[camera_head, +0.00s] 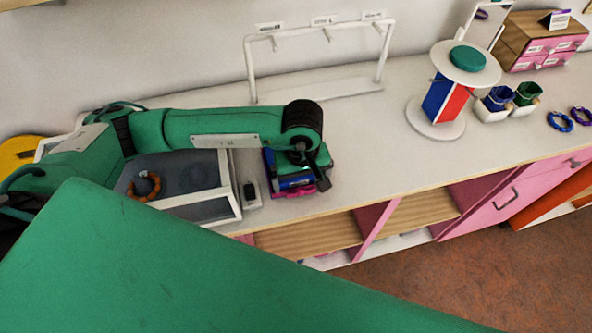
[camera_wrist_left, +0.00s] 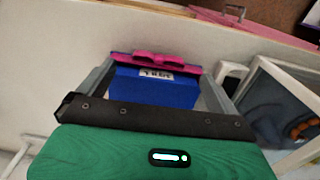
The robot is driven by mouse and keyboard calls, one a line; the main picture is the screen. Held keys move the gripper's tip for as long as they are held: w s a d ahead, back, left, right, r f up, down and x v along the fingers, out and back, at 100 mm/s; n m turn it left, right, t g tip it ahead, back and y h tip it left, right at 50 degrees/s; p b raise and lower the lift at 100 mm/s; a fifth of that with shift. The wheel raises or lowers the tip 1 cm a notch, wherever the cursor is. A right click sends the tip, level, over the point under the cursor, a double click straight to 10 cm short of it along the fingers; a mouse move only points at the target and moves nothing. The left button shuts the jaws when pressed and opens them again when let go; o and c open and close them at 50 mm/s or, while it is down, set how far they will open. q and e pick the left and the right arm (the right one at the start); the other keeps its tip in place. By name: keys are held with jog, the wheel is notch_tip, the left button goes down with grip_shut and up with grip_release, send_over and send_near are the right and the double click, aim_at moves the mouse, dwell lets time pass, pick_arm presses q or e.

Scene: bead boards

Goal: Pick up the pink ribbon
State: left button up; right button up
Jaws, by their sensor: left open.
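The pink ribbon (camera_wrist_left: 158,62) lies along the far edge of a blue box (camera_wrist_left: 155,90) with a small white label in the left wrist view. In the head view the ribbon (camera_head: 300,190) shows at the box's front, near the counter's front edge. My left gripper (camera_wrist_left: 162,75) is open, with one finger on each side of the box and ribbon; I cannot tell whether they touch. In the head view my left gripper (camera_head: 310,165) is over the box and hides part of it. My right gripper is not in view.
A white-rimmed tray (camera_head: 233,190) with an orange bead ring (camera_head: 146,186) stands left of the box. A white rack (camera_head: 250,70) is behind. A round stand (camera_head: 436,125), cups (camera_head: 498,98) and bead rings (camera_head: 560,121) stand right. The middle counter is clear.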

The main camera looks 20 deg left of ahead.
aim_at(302, 192)
pick_arm(q)
notch_tip(302, 192, down, 3)
jog(key=shift+s+d+f+p, duration=0.1)
jog(key=shift+s+d+p, duration=0.05)
jog(key=shift+p, duration=0.7)
jog(key=shift+f, duration=0.4)
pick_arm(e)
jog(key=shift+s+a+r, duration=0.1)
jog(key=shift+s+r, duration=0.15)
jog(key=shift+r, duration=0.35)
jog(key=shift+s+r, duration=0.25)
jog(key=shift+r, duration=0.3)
pick_arm(q)
jog(key=shift+c, duration=0.3)
jog(key=c, duration=1.1)
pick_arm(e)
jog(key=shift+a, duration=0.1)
pick_arm(q)
jog(key=shift+o, duration=0.2)
jog(key=shift+r, duration=0.15)
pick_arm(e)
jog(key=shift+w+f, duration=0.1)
